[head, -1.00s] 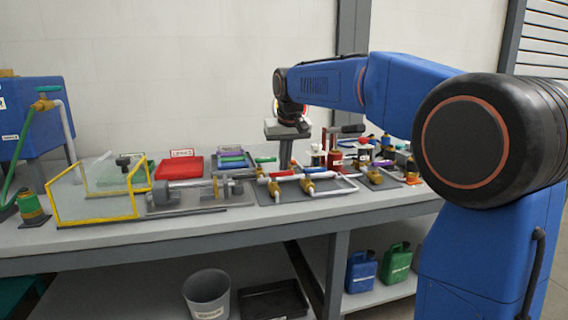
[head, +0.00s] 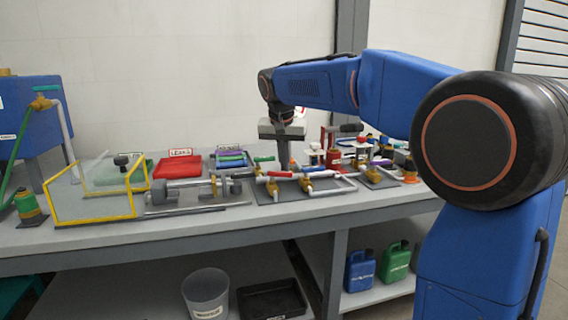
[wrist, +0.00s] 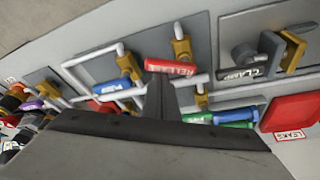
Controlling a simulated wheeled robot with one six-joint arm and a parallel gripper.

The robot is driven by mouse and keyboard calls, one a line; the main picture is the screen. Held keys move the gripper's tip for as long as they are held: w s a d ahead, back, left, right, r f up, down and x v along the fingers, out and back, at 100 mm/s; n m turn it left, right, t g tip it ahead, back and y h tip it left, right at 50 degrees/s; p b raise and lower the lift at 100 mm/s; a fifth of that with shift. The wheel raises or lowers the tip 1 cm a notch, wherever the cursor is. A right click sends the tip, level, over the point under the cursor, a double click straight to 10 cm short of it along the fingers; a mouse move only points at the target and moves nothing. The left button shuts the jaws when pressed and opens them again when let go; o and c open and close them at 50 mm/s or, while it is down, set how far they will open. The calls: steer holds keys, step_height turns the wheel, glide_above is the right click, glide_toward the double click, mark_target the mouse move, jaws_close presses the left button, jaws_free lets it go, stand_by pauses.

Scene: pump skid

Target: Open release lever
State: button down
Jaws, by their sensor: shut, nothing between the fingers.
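The release lever (wrist: 172,68) is a red handle with white lettering, on a brass valve in white piping. It also shows in the head view as a small red bar (head: 279,174) on the dark pipe panel. My gripper (wrist: 160,82) is shut and empty, pointing down over the panel. In the head view my gripper (head: 283,158) is just above the panel's back part. A blue handle (wrist: 112,86) sits on the neighbouring valve.
A clamp with a dark handle (wrist: 245,72) stands beside the panel. A red tray (head: 179,167) and a yellow-framed clear guard (head: 95,218) are further left on the bench. Small fittings crowd the bench to the right.

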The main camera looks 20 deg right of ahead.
steer(key=m, duration=0.2)
steer(key=s+m+h, duration=0.1)
steer(key=m+g, duration=0.1)
steer(key=m, duration=0.1)
steer(key=shift+s+a+m, duration=0.3)
steer(key=shift+s, duration=0.1)
steer(key=m, duration=0.2)
steer(key=s+a+m+g+h, duration=0.1)
steer(key=m, duration=0.1)
steer(key=shift+w+a, duration=0.3)
steer(key=shift+w, duration=0.4)
steer(key=d, duration=0.3)
step_height(320, 180, up, 9)
glide_above(286, 176)
steer(key=w+a, duration=0.1)
steer(key=shift+r, duration=0.2)
